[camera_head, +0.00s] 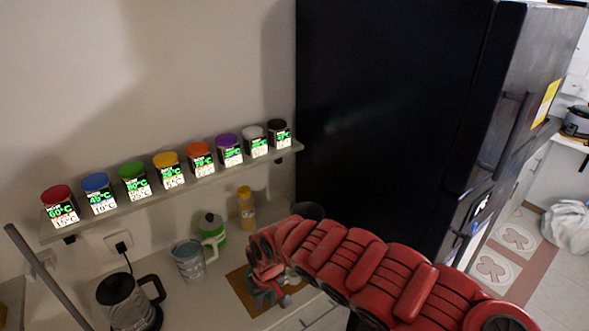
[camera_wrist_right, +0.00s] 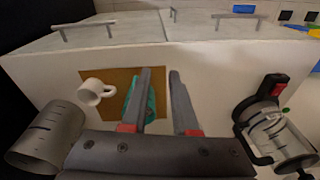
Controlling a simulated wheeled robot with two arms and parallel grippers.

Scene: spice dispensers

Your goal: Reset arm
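My right arm comes in from the lower right in the head view, red and ribbed, and bends down over the counter. A teal thing (camera_wrist_right: 127,108) lies on the brown mat (camera_wrist_right: 110,76), partly hidden behind one finger. A white mug (camera_wrist_right: 95,92) stands beside it on the mat. In the head view the arm hides much of this area. My left gripper is not in view.
A glass shelf (camera_head: 120,209) holds a row of spice dispensers with coloured lids. Below stand a kettle (camera_head: 120,301), a measuring jug (camera_head: 188,262), a green-white bottle (camera_head: 211,232) and a yellow bottle (camera_head: 246,206). A black fridge (camera_head: 390,110) bounds the right side.

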